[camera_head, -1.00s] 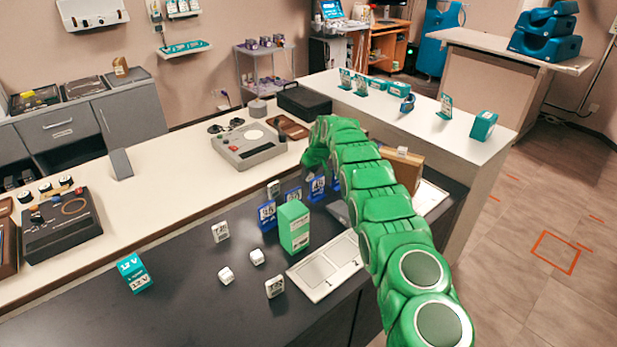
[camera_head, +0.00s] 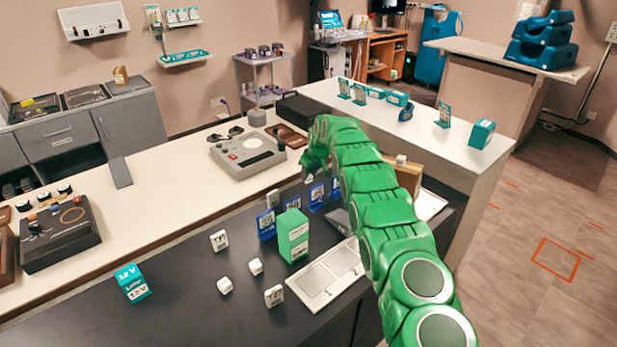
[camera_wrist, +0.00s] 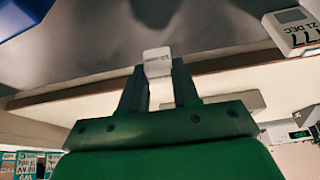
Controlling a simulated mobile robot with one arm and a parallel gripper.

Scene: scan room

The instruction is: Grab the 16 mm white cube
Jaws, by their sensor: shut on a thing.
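In the wrist view my gripper (camera_wrist: 158,73) is shut on a small white cube (camera_wrist: 157,55), which sticks out beyond the fingertips. In the head view the end of my green arm (camera_head: 312,165) is over the back of the dark counter, and the held cube cannot be made out there. Two other white cubes, a left one (camera_head: 224,285) and a right one (camera_head: 256,266), lie on the dark counter near the front. Another small white block (camera_head: 401,159) is on a brown box at the right. Exact sizes cannot be read from the views.
A green box (camera_head: 293,236), a silver two-panel tray (camera_head: 325,274), blue number stands (camera_head: 266,225) and white label blocks (camera_head: 219,240) crowd the dark counter. A white date block (camera_wrist: 295,30) is at the wrist view's upper right. The counter's front left is fairly clear.

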